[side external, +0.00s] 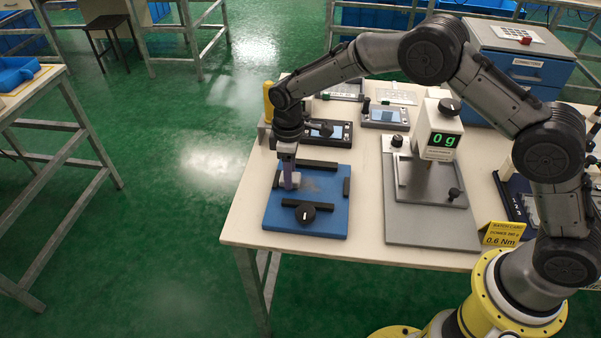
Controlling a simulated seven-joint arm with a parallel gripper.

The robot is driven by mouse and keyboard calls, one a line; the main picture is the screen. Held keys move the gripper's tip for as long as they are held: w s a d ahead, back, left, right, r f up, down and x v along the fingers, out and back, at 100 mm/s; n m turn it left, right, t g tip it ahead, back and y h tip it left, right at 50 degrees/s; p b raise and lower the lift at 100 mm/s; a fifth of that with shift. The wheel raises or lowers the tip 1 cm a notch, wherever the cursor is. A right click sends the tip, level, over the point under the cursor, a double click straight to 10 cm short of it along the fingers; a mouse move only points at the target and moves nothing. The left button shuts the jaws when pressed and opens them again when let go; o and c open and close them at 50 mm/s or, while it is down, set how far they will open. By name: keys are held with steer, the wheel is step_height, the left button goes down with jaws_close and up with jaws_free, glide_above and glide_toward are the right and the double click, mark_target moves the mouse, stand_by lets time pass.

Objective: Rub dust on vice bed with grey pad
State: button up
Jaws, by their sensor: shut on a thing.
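My gripper (288,178) points down over the left part of the bed, just left of the smudge. It is shut on the grey pad (284,183), which is small and partly hidden by the fingers. The pad is at or very near the bed surface; I cannot tell whether it touches.
Small devices with screens (386,116) sit behind. A yellow sign (501,234) stands at the front right, and a blue cabinet (520,70) at the back right.

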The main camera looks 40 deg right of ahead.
steer(key=shift+d+r, duration=0.1)
steer(key=shift+r, duration=3.9)
